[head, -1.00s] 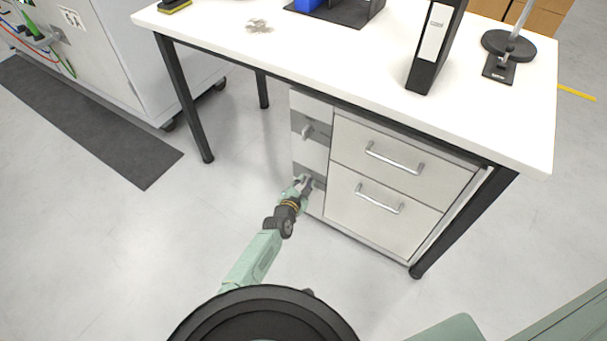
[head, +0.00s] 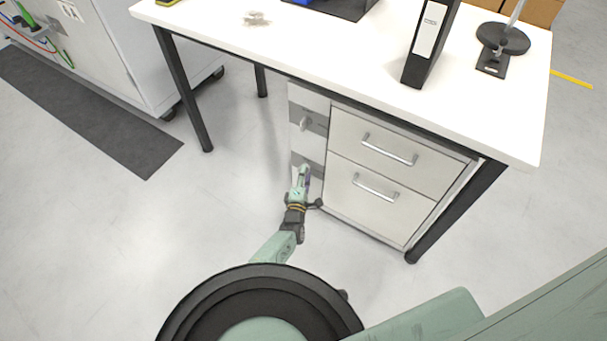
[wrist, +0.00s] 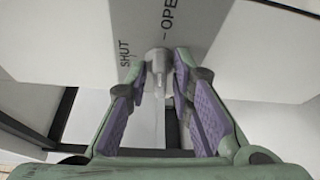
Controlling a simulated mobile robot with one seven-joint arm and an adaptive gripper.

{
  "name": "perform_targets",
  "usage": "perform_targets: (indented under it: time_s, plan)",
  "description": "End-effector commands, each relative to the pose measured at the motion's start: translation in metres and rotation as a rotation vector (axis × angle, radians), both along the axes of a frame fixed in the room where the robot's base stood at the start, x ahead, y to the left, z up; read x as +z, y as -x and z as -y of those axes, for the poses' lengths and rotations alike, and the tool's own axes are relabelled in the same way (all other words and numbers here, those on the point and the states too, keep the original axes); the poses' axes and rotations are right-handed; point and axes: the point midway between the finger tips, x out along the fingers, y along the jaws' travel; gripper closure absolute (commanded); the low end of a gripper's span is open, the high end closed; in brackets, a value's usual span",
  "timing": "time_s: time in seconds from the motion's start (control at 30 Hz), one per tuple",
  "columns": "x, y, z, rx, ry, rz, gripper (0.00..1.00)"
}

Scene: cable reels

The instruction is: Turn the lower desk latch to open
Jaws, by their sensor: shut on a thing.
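The lower desk latch (wrist: 158,64) is a pale grey knob with a short lever on a grey plate (wrist: 185,22) marked SHUT and OPEN in the wrist view. Its lever points down in that picture, between my fingers. My gripper (wrist: 159,78) is shut on the latch, with a purple-padded finger on each side. In the head view, my gripper (head: 303,171) is at the lower grey band of the narrow panel left of the drawers, and it mostly hides the latch there.
An upper latch (head: 306,124) sits above on the same panel. Two drawers with bar handles (head: 375,187) stand to the right. The white desk top (head: 330,60) overhangs the cabinet, with black legs (head: 185,95) at its corners.

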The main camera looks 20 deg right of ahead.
Motion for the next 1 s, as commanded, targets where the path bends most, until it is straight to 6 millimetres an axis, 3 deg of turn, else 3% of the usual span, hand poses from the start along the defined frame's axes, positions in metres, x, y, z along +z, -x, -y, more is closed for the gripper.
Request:
perform_targets:
  time_s: [0.3, 0.87, 0.9, 1.0]
  plan:
    - [0.0004, -0.0024, 0.0007, -0.002, -0.079, 0.105, 1.0]
    - [0.0015, -0.0035, 0.0006, -0.002, -0.097, 0.127, 1.0]
    - [0.0016, -0.0035, 0.0006, -0.002, -0.096, 0.127, 0.77]
    - [0.0014, -0.0032, 0.0004, -0.001, -0.096, 0.127, 0.7]
